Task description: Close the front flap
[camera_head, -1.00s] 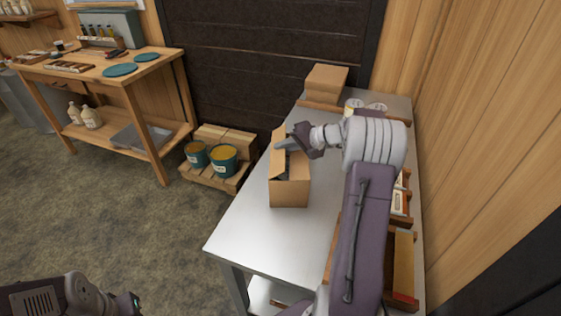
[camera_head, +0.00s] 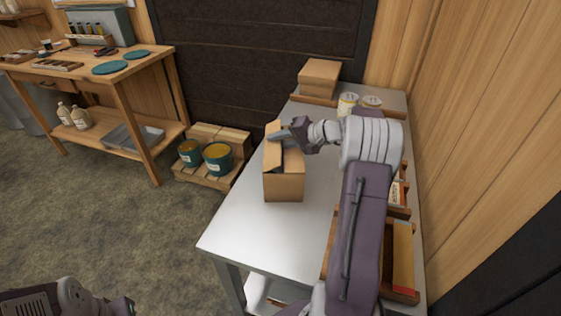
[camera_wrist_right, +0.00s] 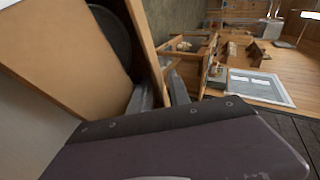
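The cardboard box (camera_head: 284,187) stands on the metal table, with its front face toward the camera. One flap (camera_head: 273,128) stands up at its back left, and another (camera_head: 270,156) tilts up along its left side. I cannot tell which one is the front flap. My right gripper (camera_head: 284,137) reaches over the box top from the right. In the right wrist view its fingers (camera_wrist_right: 160,94) are apart, with a thin upright cardboard panel (camera_wrist_right: 146,42) running down between them; a firm grip does not show. My left gripper (camera_head: 122,306) is at the bottom left, away from the table, its fingers unclear.
The metal table (camera_head: 240,230) is clear left of and in front of the box. A closed carton (camera_head: 320,76) and white tins (camera_head: 347,104) stand behind it. Wooden trays (camera_head: 402,265) line the right side. Buckets (camera_head: 217,158) sit on a low pallet to the left.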

